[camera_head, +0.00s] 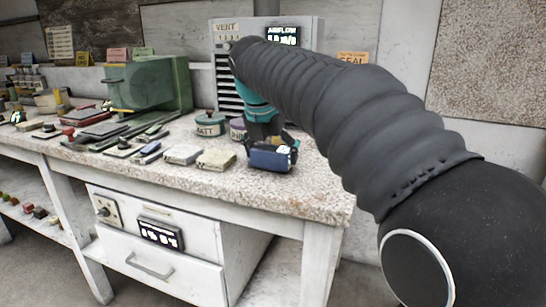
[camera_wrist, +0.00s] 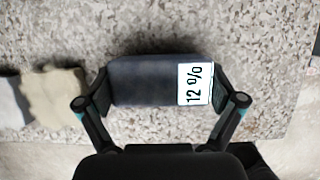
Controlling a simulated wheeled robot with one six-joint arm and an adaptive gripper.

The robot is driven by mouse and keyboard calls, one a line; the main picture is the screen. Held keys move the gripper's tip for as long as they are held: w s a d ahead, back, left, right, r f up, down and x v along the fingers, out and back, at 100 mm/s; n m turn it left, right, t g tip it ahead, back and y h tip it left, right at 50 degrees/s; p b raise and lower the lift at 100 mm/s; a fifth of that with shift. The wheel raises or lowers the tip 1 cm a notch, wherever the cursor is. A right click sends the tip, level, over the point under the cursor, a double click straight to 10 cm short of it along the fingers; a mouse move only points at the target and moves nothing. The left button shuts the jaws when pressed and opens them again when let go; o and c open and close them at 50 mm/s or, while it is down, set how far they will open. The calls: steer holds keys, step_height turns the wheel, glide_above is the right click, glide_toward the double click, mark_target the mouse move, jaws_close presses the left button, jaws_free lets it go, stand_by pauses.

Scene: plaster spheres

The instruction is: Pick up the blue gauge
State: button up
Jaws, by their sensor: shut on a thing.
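The blue gauge (camera_wrist: 145,80) is a dark blue block with a white label reading "12 %" at its right end. In the head view the blue gauge (camera_head: 268,160) is at the front right part of the speckled worktop (camera_head: 310,185). My gripper (camera_wrist: 160,92) is shut on the gauge, with one finger against each short end. In the head view my gripper (camera_head: 270,145) comes down over the gauge from above and partly hides it. I cannot tell whether the gauge touches the worktop or is slightly above it.
Pale blocks (camera_head: 215,160) lie just left of the gauge. Round tins (camera_head: 209,125) stand behind it, before a vent unit (camera_head: 228,75). A green machine (camera_head: 150,85) and several small parts fill the left side. The worktop's front edge is close to the gauge.

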mark_target(276, 147)
steer(key=shift+r, duration=0.55)
steer(key=r, duration=0.2)
steer(key=d+r+p, duration=0.1)
steer(key=r, duration=0.1)
steer(key=shift+w, duration=0.15)
steer(key=w+d+r, duration=0.1)
steer(key=d+r, duration=0.5)
steer(key=d, duration=0.4)
steer(key=shift+w+d, duration=0.3)
steer(key=shift+w, duration=0.1)
steer(key=o, duration=0.5)
steer(key=shift+c, duration=0.6)
